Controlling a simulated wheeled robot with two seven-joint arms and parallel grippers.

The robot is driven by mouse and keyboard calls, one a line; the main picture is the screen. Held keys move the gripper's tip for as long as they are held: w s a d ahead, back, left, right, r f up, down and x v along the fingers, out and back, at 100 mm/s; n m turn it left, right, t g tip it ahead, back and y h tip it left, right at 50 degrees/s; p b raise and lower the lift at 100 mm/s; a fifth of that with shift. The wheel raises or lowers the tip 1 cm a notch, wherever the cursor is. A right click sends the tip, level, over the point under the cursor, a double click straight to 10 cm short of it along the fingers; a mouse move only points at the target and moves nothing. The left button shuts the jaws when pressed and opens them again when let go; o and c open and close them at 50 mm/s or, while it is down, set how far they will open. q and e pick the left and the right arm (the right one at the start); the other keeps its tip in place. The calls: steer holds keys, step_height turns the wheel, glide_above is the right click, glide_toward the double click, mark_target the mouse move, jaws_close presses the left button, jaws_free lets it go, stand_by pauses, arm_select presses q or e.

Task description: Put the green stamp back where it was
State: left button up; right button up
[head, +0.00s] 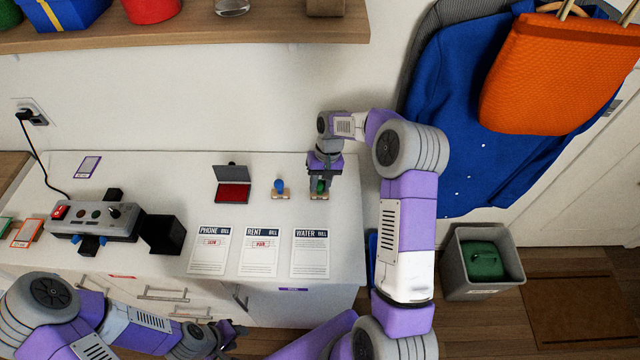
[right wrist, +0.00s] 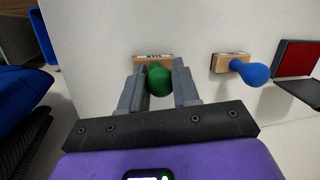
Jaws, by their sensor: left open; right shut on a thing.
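The green stamp (right wrist: 158,80) has a round green handle and stands on or just at a small wooden stamp rest at the back right of the white counter; it also shows in the head view (head: 320,186). My right gripper (right wrist: 160,85) is shut on its green handle from above; it shows at the back right in the head view (head: 320,185). I cannot tell whether the stamp's base touches the counter. The blue stamp (head: 279,187) stands upright to its left. My left gripper (head: 232,335) is open and empty, low in front of the cabinet drawers.
A red ink pad (head: 233,191) lies open left of the blue stamp. Phone, rent and water bills (head: 310,255) lie along the counter's front. A control box (head: 95,217) stands at the left. A grey bin (head: 470,285) is on the floor at right. A shelf (head: 180,38) overhangs the back.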

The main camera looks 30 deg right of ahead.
steer(key=shift+f, duration=0.2)
steer(key=o, duration=1)
steer(key=p+v, duration=0.2)
steer(key=v, duration=1)
steer(key=shift+w+d+r, duration=0.1)
steer(key=shift+r, duration=0.1)
